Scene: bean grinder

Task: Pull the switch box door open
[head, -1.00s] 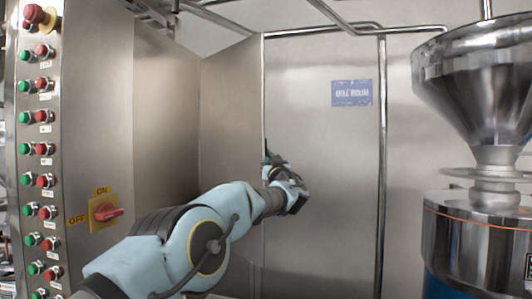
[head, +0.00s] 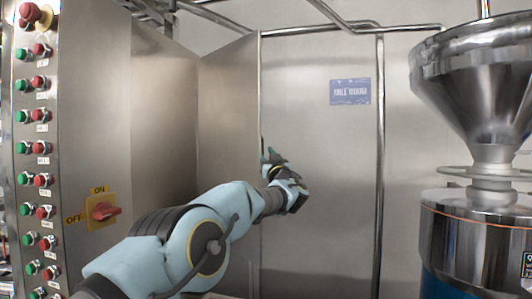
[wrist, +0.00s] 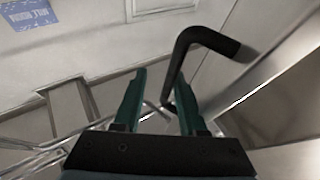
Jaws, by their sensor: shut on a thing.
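A tall brushed-metal door panel (head: 228,120) stands at an angle in the middle of the head view, its free edge near my gripper (head: 272,160). A black bent bar handle (wrist: 180,62) shows in the wrist view. It runs down between the two green fingers of my gripper (wrist: 161,84), which is shut on it. The handle's lower end is partly hidden by the right finger. In the head view the handle is mostly hidden behind my gripper, and my pale blue arm covers the lower part of the panel.
A control cabinet with red and green buttons (head: 40,145) and a red rotary switch (head: 105,211) stands at left. A steel funnel grinder (head: 485,100) stands at right. A blue sign (head: 350,92) hangs on the metal wall behind, beside a vertical pipe (head: 380,180).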

